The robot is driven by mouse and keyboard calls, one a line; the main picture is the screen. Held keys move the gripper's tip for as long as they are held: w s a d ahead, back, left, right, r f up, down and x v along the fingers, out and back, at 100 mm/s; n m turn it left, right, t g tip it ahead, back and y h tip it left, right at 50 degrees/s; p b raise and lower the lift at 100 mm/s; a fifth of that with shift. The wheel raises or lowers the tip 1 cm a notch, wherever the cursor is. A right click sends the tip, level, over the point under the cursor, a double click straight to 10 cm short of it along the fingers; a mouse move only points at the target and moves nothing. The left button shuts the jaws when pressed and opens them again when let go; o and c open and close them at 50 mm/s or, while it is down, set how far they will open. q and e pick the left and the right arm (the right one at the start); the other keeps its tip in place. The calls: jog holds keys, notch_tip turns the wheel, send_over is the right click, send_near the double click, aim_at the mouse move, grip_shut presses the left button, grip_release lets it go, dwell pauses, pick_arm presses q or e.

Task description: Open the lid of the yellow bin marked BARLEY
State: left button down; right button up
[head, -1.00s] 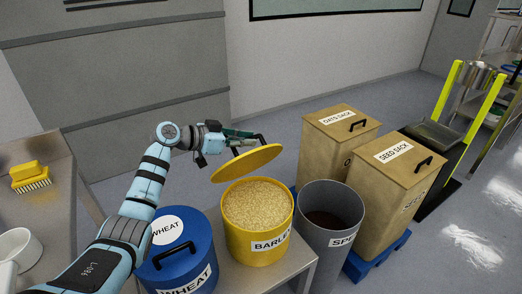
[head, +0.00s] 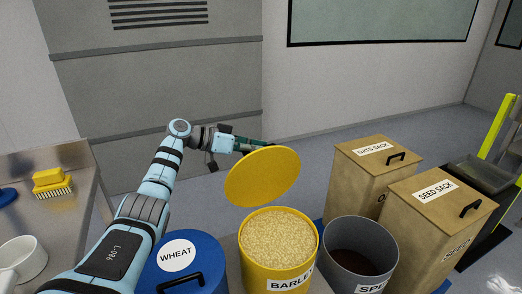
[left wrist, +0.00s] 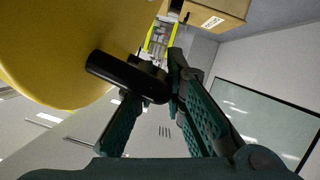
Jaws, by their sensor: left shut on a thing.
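The yellow bin marked BARLEY (head: 256,262) stands uncovered, filled with pale grain (head: 278,236). Its round yellow lid (head: 262,177) is in the air above the bin, clear of the rim and steeply tilted, its flat face toward the head camera. My left gripper (head: 262,145) is behind the lid's upper edge. In the left wrist view the green fingers (left wrist: 150,110) are shut on the lid's black handle (left wrist: 128,77), and the yellow lid (left wrist: 70,45) fills the upper left. My right gripper is not in view.
A blue WHEAT bin (head: 208,262), lid on, stands left of the barley bin. A grey open bin (head: 390,243) stands close on its right. Wooden sack boxes (head: 350,180) are farther right. A steel table (head: 75,215) with a yellow brush (head: 50,182) is at left.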

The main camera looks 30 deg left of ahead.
pick_arm(q)
jog(key=shift+f, duration=0.1)
jog(key=c, duration=1.7)
grip_release()
jog(key=shift+w, duration=0.1)
jog(key=shift+o, duration=0.2)
jog(key=v, duration=1.2)
